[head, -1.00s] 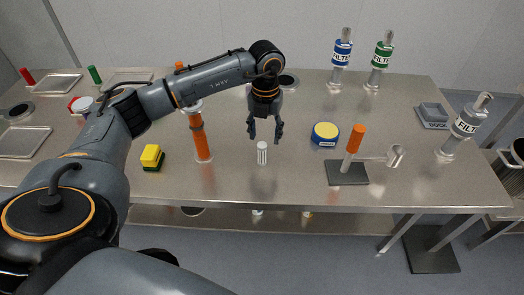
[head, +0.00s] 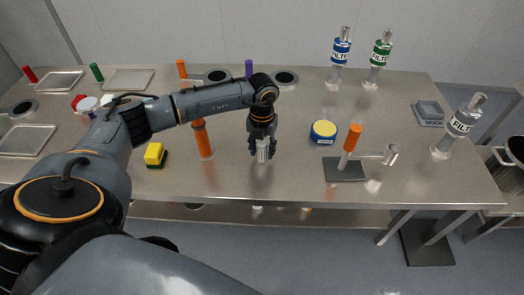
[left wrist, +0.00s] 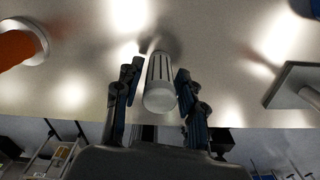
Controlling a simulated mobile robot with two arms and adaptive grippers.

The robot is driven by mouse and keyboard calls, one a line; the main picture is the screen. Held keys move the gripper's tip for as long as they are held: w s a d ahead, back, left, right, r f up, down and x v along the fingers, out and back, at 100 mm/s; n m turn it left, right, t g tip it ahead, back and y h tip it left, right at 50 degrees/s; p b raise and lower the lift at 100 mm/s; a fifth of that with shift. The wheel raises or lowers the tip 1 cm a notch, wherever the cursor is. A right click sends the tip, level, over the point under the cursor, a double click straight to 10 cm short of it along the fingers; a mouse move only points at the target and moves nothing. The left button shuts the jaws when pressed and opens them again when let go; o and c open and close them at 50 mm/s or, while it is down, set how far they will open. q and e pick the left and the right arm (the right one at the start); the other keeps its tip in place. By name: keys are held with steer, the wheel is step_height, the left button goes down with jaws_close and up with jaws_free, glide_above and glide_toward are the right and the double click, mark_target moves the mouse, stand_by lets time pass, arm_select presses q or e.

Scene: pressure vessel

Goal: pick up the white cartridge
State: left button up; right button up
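The white cartridge (head: 262,154) stands upright on the metal table near its front edge. My left gripper (head: 262,148) points down over it, with one finger on each side. In the left wrist view, the cartridge (left wrist: 160,84) shows its round end and dark slots between the blue-padded fingers (left wrist: 159,94). A narrow gap shows at the left finger; the right finger is very close, and contact there is unclear. The fingers are apart, and the cartridge does not look gripped. The right gripper is not in view.
To the right are a blue-yellow tin (head: 323,132) and a stand with an orange handle (head: 345,170). Filter bottles (head: 340,58) stand farther back. The table front edge is close.

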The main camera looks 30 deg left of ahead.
arm_select(q)
jaws_close()
steer(key=shift+r, duration=0.1)
